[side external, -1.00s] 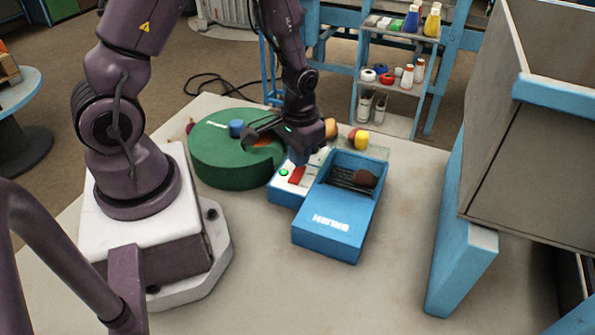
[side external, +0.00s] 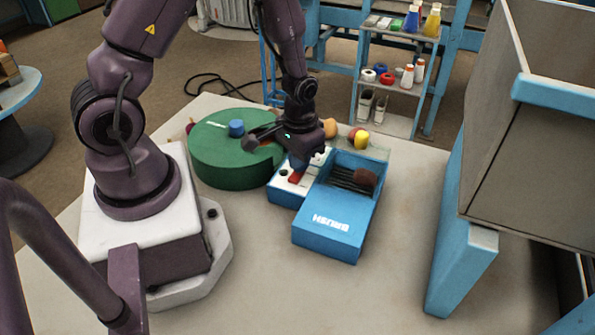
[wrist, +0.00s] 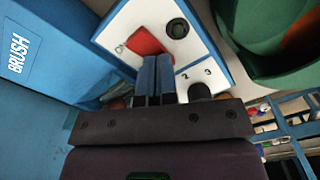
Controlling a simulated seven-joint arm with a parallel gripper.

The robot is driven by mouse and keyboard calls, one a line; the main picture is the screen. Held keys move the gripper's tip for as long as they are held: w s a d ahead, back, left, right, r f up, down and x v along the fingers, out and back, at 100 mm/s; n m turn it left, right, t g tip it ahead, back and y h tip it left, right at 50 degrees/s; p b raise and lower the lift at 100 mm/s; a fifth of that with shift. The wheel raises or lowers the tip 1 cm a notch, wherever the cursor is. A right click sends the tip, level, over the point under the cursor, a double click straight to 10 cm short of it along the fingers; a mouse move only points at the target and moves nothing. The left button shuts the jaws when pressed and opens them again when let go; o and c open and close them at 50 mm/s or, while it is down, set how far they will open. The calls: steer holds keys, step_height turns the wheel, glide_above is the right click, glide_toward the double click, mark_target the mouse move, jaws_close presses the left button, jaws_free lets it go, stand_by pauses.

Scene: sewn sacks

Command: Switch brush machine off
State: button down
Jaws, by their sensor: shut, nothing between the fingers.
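The brush machine (side external: 335,222) is a blue box labelled BRUSH with dark bristles in its open top. It also shows in the wrist view (wrist: 40,50). Its white control panel (wrist: 125,22) carries a red switch (wrist: 147,42), a round indicator (wrist: 178,28) that is dark, and a black knob (wrist: 200,91). The red switch also shows in the side view (side external: 296,178). My gripper (side external: 300,163) is shut and empty, pointing down at the panel. Its blue fingertips (wrist: 155,58) are at the red switch, seem to touch it, and hide part of it.
A green round drum (side external: 230,165) with a blue knob stands left of the panel. Yellow and orange items (side external: 358,138) lie behind the machine. A large grey bin (side external: 530,120) on blue supports rises at the right. The table front is clear.

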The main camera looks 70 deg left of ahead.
steer(key=shift+r, duration=3.5)
steer(key=shift+s, duration=0.2)
steer(key=shift+s+d+r+g, duration=0.1)
steer(key=shift+s+g, duration=0.15)
steer(key=shift+s, duration=0.1)
steer(key=shift+s+d+r+g, duration=0.1)
steer(key=shift+s+g, duration=0.15)
steer(key=shift+s, duration=0.1)
steer(key=s+d+r+m+t, duration=0.1)
steer(key=s+d+r+t, duration=0.1)
steer(key=r, duration=0.5)
steer(key=s+d+r+m+t, duration=0.1)
steer(key=s+d+r+t, duration=0.1)
steer(key=r, duration=0.5)
steer(key=s+d+r+m+t, duration=0.1)
steer(key=s+d+r+t, duration=0.1)
steer(key=r, duration=0.5)
steer(key=shift+s+r+t, duration=0.3)
steer(key=shift+s, duration=0.45)
